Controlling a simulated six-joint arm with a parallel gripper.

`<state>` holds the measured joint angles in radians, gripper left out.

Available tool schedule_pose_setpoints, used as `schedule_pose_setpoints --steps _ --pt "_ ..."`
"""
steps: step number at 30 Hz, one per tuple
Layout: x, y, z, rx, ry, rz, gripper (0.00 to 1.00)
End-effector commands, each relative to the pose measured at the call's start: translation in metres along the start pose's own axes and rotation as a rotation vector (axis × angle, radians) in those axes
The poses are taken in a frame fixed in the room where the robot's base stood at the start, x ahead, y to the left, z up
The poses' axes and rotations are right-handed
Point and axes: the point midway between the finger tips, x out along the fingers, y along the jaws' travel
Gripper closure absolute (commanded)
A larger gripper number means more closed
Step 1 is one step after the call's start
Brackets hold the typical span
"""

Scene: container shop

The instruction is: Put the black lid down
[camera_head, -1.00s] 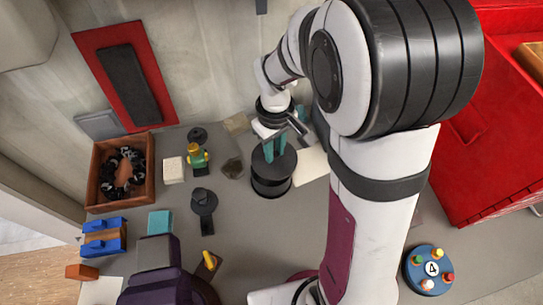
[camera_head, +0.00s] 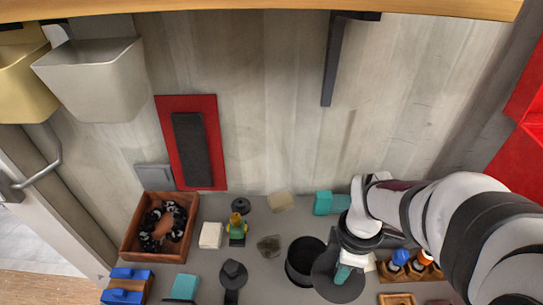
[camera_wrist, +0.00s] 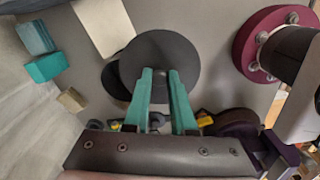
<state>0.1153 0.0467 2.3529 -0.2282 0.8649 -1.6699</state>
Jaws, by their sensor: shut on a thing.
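The black lid (camera_head: 325,283) is a round dark disc in my gripper (camera_head: 343,273), just right of the black round container (camera_head: 296,274) in the head view. The container stands on the grey table with its top uncovered. In the wrist view the lid (camera_wrist: 165,48) lies across the teal fingertips of my gripper (camera_wrist: 161,73) and covers most of the container (camera_wrist: 112,82) behind it. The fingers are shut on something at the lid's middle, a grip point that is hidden. I cannot tell exactly how high the lid is above the table.
A wooden tray with coloured pegs (camera_head: 405,270) stands close on the right, and teal blocks (camera_head: 322,203) lie behind.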

Motion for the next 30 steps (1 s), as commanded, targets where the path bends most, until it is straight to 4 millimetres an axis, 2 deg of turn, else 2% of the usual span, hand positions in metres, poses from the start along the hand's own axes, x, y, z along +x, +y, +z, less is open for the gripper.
schedule_pose_setpoints --steps 1,4,6,9,15,21,25,30 --pt "0.007 -0.009 -0.008 -0.149 -0.001 -0.003 1.0" --pt "0.017 -0.024 -0.019 -0.425 0.001 -0.002 1.0" --pt "0.022 -0.03 -0.023 -0.551 0.0 -0.001 1.0" --pt "0.03 -0.036 -0.036 -0.638 0.001 -0.002 1.0" --pt "0.062 -0.046 -0.088 -0.648 0.0 -0.005 1.0" --pt "0.087 -0.052 -0.129 -0.641 0.0 -0.002 1.0" --pt "0.1 -0.054 -0.14 -0.636 -0.001 -0.003 1.0" --pt "0.132 -0.055 -0.14 -0.635 -0.001 -0.003 1.0"
